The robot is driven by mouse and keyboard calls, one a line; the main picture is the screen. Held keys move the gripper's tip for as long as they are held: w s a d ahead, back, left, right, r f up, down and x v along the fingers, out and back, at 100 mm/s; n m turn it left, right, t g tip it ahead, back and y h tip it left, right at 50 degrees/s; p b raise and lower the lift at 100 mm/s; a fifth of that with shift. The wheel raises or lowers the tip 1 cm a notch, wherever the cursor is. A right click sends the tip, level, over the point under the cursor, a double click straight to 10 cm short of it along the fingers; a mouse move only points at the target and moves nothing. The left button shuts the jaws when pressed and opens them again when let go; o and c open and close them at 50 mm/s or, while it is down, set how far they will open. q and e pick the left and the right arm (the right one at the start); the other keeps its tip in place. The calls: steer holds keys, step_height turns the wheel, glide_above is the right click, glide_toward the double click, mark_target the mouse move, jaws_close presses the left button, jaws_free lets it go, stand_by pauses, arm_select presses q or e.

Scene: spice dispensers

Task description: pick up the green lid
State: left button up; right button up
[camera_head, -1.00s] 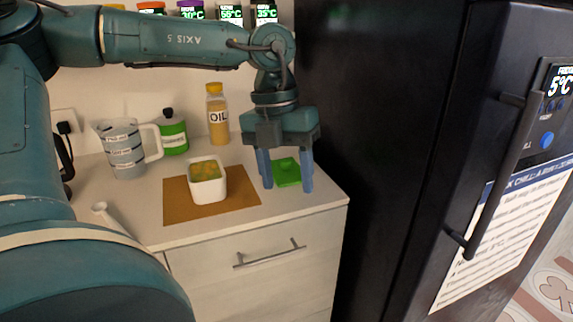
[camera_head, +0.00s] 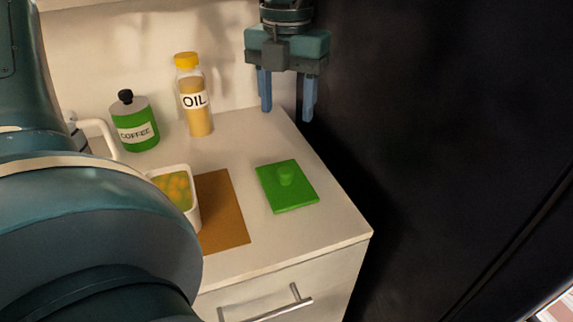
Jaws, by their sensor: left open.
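The green lid (camera_head: 287,188) lies flat on the white counter, knob up, to the right of the brown mat. It is square with a small round knob in the middle, and nothing covers it. My left gripper (camera_head: 287,112) points down with its two blue fingers apart and nothing between them. In the picture it is above the lid, near the counter's back right edge, and clear of the lid. My right gripper is not in view.
A white container (camera_head: 178,190) with yellow-green food stands on the brown mat (camera_head: 223,213). An oil bottle (camera_head: 195,100) and a green coffee jar (camera_head: 134,125) stand at the back. The dark fridge (camera_head: 440,130) borders the counter's right side.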

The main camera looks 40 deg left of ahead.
arm_select(q)
glide_above(285, 170)
steer(key=f, duration=0.7)
steer(key=shift+d+f+b, duration=0.1)
steer(key=shift+d+b, duration=0.1)
steer(key=shift+b, duration=0.15)
steer(key=shift+f, duration=0.45)
step_height(285, 170, down, 5)
steer(key=shift+a, duration=0.15)
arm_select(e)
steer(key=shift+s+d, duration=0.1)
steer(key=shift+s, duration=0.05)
arm_select(q)
steer(key=shift+c, duration=0.3)
steer(key=c, duration=1)
steer(key=shift+r, duration=0.1)
